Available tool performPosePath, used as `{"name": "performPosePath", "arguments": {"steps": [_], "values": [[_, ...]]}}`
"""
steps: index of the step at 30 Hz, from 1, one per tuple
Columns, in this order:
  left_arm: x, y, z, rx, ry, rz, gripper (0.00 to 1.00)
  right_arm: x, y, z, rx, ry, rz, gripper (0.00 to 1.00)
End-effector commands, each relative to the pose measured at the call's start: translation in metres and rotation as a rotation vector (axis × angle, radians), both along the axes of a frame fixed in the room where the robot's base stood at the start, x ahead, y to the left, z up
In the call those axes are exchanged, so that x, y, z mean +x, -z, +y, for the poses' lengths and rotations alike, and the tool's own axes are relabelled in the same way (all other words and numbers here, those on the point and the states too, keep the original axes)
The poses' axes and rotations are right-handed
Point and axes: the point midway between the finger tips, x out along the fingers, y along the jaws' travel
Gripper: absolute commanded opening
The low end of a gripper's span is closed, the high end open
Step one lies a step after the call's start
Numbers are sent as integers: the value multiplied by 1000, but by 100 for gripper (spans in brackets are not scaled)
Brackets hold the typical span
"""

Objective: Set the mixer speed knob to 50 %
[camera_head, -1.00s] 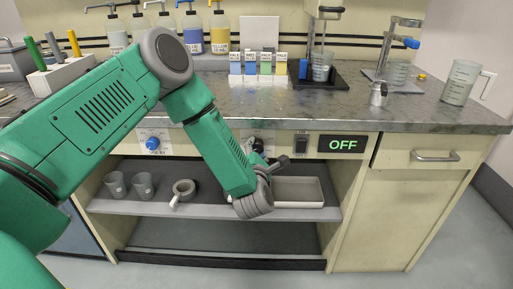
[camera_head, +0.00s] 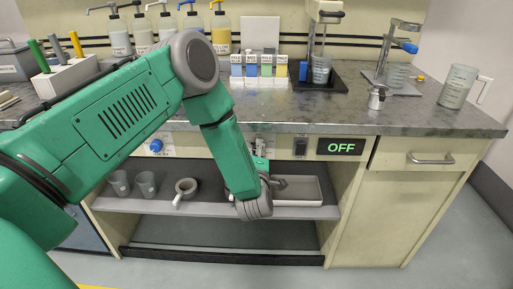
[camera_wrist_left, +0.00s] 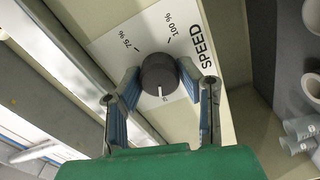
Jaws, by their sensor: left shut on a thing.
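The mixer speed knob (camera_wrist_left: 158,74) is dark and round, on a white plate marked SPEED, 75 % and 100 %. Its white pointer line aims at the bottom of the left wrist view, and the mark there is partly hidden. My left gripper (camera_wrist_left: 160,85) has its blue-padded fingers on both sides of the knob and is shut on it. In the head view my left gripper (camera_head: 263,160) is at the panel under the counter and mostly covers the knob. My right gripper is not in view.
A display (camera_head: 341,146) reads OFF beside a dark switch (camera_head: 300,146). A blue knob (camera_head: 156,146) is further left on the panel. Cups (camera_head: 146,184), a tape roll (camera_head: 186,187) and a tray (camera_head: 305,191) occupy the shelf below. The counter edge (camera_head: 350,128) overhangs the panel.

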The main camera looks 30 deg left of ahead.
Motion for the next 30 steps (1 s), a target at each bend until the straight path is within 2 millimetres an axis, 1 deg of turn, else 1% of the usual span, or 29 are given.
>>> {"name": "performPosePath", "arguments": {"steps": [1,2,18,30], "values": [[-2,4,-6,31,14,37,3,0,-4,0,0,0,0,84],[-2,4,-6,56,14,52,3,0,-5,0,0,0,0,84],[-2,6,-4,494,14,320,3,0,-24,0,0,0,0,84],[-2,7,-3,800,14,507,3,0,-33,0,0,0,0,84]]}}
